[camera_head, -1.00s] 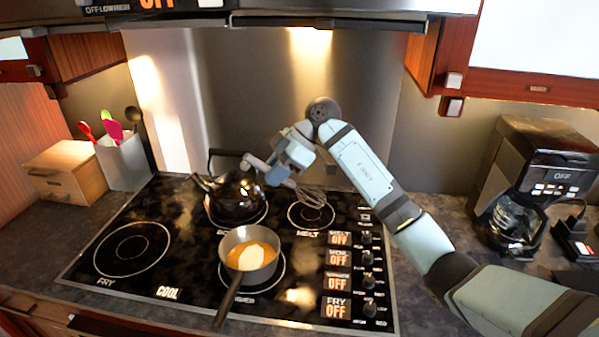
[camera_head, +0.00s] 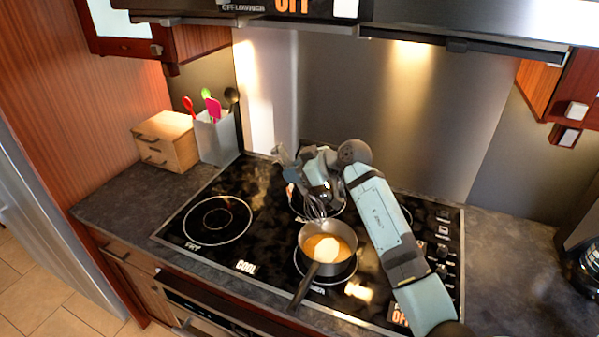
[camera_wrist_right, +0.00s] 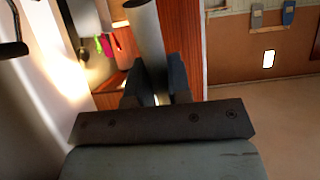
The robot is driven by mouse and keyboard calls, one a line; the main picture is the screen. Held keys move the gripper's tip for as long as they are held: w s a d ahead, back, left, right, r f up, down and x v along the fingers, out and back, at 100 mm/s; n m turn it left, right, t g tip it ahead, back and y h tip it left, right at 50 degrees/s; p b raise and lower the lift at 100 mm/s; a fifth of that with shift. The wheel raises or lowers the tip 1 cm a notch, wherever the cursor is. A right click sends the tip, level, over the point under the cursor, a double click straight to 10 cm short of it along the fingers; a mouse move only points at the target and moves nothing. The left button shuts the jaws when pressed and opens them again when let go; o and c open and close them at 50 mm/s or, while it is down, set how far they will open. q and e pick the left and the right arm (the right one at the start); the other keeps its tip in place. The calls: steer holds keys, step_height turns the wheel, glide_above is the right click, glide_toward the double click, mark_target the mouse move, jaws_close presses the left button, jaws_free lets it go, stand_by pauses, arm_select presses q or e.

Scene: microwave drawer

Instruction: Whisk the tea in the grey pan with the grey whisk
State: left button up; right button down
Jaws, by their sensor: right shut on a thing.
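The grey pan (camera_head: 343,265) sits on a front burner of the black cooktop, its dark handle pointing to the front left. Orange-brown tea (camera_head: 322,244) with a pale patch fills its bottom. My right gripper (camera_head: 290,165) is above the cooktop, behind and left of the pan. It is shut on the grey whisk (camera_head: 313,212), whose wire loops hang down near the pan's back rim; I cannot tell if they touch it. In the right wrist view, the whisk's grey handle (camera_wrist_right: 146,38) stands between the fingers (camera_wrist_right: 157,82). My left gripper is not in view.
The kettle behind the pan is mostly hidden by my right arm. The cooktop's left burner (camera_head: 217,220) is empty. A utensil holder (camera_head: 215,138) and a wooden box (camera_head: 166,141) stand at the back left. A range hood (camera_head: 450,22) hangs above.

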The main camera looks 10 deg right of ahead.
mark_target(303, 195)
steer(key=f+b, duration=0.2)
steer(key=f, duration=0.1)
steer(key=a+f+b, duration=0.1)
steer(key=f+b, duration=0.1)
steer(key=shift+w, duration=0.35)
steer(key=shift+s+d+f, duration=0.25)
steer(key=shift+d+f, duration=0.1)
steer(key=shift+f, duration=0.4)
steer(key=shift+s+d+f, duration=0.2)
steer(key=shift+d+f, duration=0.1)
steer(key=shift+f, duration=0.4)
steer(key=shift+s+d+f+p, duration=0.2)
steer(key=shift+d+f, duration=0.15)
steer(key=shift+f, duration=0.35)
steer(key=shift+s+d+f+p, duration=0.2)
steer(key=shift+d+f, duration=0.1)
steer(key=shift+f, duration=0.4)
